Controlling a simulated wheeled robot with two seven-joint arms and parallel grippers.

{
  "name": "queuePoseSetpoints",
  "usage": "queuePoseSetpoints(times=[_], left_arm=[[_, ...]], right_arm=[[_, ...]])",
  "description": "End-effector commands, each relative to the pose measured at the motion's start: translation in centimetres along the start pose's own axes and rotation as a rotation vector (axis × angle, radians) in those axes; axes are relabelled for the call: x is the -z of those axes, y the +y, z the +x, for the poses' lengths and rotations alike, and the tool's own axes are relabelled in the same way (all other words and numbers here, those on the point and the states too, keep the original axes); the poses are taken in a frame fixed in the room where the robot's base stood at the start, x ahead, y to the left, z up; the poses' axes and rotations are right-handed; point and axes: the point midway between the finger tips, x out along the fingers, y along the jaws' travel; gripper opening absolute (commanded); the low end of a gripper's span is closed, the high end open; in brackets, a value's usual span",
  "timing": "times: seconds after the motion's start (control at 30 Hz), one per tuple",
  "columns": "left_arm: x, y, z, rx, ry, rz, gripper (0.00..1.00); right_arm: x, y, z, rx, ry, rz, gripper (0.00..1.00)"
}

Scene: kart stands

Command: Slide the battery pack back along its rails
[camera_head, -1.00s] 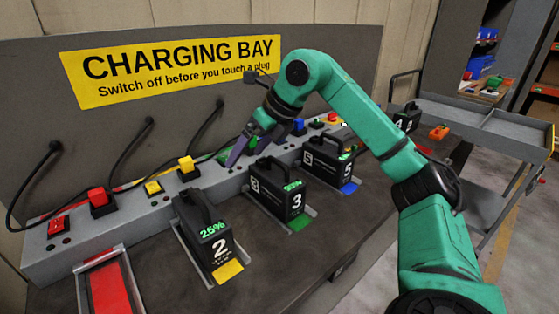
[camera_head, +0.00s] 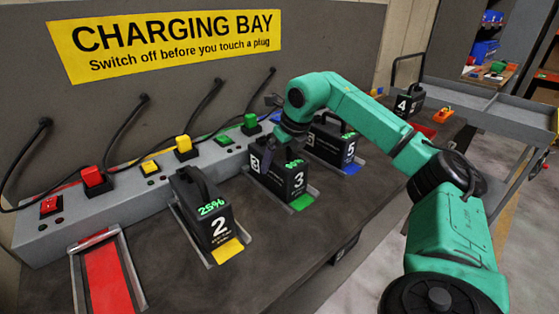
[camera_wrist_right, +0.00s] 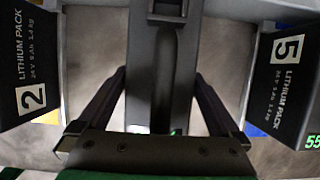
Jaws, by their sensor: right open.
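The black battery pack 3 (camera_head: 283,182) stands on the bench between its metal rails, with a green pad at its front. My right gripper (camera_head: 283,142) is low over the top of this pack. In the right wrist view its two dark fingers (camera_wrist_right: 160,75) are apart, one on each side of the pack's handle (camera_wrist_right: 166,95); whether they touch it I cannot tell. The fingertips are largely hidden in the head view. Pack 2 (camera_head: 208,215), showing 25%, stands to the left in its rails. Pack 5 (camera_head: 333,143) stands to the right, partly behind my arm. My left gripper is not in view.
A grey charging strip (camera_head: 140,185) with red (camera_head: 94,180), yellow (camera_head: 183,147) and green (camera_head: 250,122) plugs runs behind the packs. An empty red bay (camera_head: 108,278) lies at left. Pack 4 (camera_head: 408,102) stands at right, near a grey trolley (camera_head: 500,112).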

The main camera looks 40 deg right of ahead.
Motion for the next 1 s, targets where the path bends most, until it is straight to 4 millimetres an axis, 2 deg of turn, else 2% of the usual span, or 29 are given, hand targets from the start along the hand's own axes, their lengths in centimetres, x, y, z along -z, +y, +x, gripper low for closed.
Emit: queuePoseSetpoints(times=[0.23,0.27,0.3,0.47,0.5,0.53,1.0], left_arm=[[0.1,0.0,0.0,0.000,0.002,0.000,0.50],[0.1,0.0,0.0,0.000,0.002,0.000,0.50],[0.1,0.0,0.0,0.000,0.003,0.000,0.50],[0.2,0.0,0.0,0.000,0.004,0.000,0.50],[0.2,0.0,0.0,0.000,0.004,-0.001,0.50],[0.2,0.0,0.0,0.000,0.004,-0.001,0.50],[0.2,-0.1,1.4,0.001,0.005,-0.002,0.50]], right_arm=[[0.0,0.0,0.3,0.000,0.000,-0.001,1.00],[0.0,0.0,0.3,0.000,0.000,-0.001,0.96],[0.0,0.0,0.3,0.000,0.000,-0.001,0.81],[0.0,0.0,0.3,0.000,0.000,-0.001,0.20],[0.0,0.0,0.2,0.000,0.000,-0.001,0.04],[0.0,0.0,0.2,0.000,0.000,-0.001,0.00],[1.8,0.0,-0.3,0.001,0.000,0.000,0.00]])
